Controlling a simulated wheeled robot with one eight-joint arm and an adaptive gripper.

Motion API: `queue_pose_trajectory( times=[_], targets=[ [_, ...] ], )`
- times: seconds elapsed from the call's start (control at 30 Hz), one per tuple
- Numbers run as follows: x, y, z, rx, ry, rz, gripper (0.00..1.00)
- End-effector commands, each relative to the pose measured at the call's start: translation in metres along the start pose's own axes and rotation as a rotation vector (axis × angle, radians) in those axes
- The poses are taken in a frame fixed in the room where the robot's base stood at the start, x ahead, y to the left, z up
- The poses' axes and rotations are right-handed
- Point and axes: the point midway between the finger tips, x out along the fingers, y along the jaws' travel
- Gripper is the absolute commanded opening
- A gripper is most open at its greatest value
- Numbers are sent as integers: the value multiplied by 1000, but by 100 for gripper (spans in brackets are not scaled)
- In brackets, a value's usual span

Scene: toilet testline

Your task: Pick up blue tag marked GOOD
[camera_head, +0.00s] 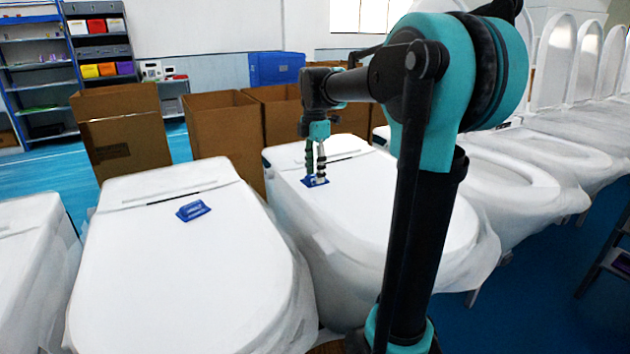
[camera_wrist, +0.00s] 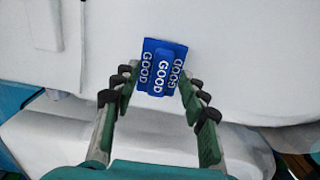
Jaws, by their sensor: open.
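A blue tag (camera_wrist: 162,68) with white GOOD lettering lies on a white toilet lid in the wrist view. My gripper (camera_wrist: 160,82) is open, with its fingers on either side of the lower part of the tag. In the head view my gripper (camera_head: 316,178) points down at this same tag (camera_head: 314,182) on the middle toilet (camera_head: 365,200). Contact between the fingers and the tag cannot be told. A second blue tag (camera_head: 193,210) lies on the lid of the toilet (camera_head: 180,270) to the left; its lettering is too small to read.
Open cardboard boxes (camera_head: 120,130) stand behind the toilets, with a blue bin (camera_head: 276,68) beyond them. Shelves (camera_head: 40,75) with coloured bins are at the back left. More toilets (camera_head: 515,170) with raised lids stand to the right. The lid around the tag is clear.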

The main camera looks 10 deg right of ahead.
Motion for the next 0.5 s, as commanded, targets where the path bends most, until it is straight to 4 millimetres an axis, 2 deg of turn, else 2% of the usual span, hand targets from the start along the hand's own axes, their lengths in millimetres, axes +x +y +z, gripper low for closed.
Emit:
queue_pose_trajectory(
  times=[0.27,0.5],
  targets=[
    [3,0,0,0,0,0,43],
    [3,0,0,0,0,0,13]
  ],
)
